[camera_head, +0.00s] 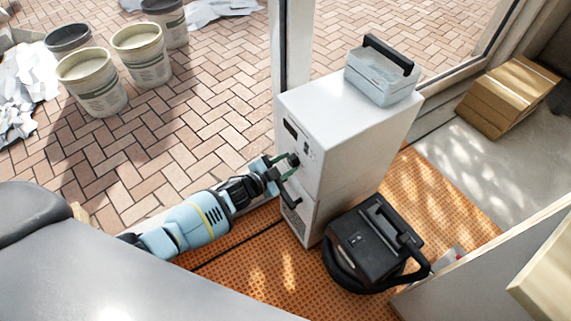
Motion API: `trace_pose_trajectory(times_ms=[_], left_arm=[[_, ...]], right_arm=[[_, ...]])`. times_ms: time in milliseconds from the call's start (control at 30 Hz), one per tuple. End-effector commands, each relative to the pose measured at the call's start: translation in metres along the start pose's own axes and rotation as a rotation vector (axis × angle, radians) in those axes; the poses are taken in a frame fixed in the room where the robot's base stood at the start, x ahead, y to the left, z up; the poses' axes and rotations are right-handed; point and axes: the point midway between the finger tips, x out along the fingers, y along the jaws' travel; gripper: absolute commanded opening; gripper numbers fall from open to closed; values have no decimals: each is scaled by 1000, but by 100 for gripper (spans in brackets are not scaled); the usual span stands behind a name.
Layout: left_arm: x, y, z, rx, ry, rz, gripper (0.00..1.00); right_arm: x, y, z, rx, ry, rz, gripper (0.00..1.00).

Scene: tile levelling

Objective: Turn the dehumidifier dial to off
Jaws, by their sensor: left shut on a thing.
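The dehumidifier (345,130) is a tall white box standing on the orange mat. A dark display and small controls show on its left-facing front. The dark dial (293,159) sits on that front, below the display. My left gripper (286,167) reaches in from the left, with its fingers at the dial. It is shut on the dial, though the fingers partly hide it and its pointer cannot be read. A black handle shows just below the gripper. My right gripper is not in view.
A grey case (382,80) with a black handle sits on top of the dehumidifier. A black machine (372,245) with a hose stands close at its right. Cardboard boxes (508,95) lie at the right. Several buckets (92,82) stand on the brick paving outside.

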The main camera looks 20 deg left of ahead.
Motion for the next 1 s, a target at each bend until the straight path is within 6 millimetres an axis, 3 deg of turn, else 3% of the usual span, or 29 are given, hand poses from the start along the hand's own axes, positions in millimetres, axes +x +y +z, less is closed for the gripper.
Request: trace_pose_trajectory(times_ms=[33, 200, 533, 1000], left_arm=[[0, 0, -1, -2, 2, -1, 37], [0, 0, -1, -1, 2, -1, 56], [-4, 0, 0, 0, 0, -1, 56], [-66, -1, -1, 1, 1, -1, 56]], right_arm=[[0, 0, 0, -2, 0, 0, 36], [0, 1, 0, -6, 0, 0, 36], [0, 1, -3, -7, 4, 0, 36], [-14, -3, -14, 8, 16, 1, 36]])
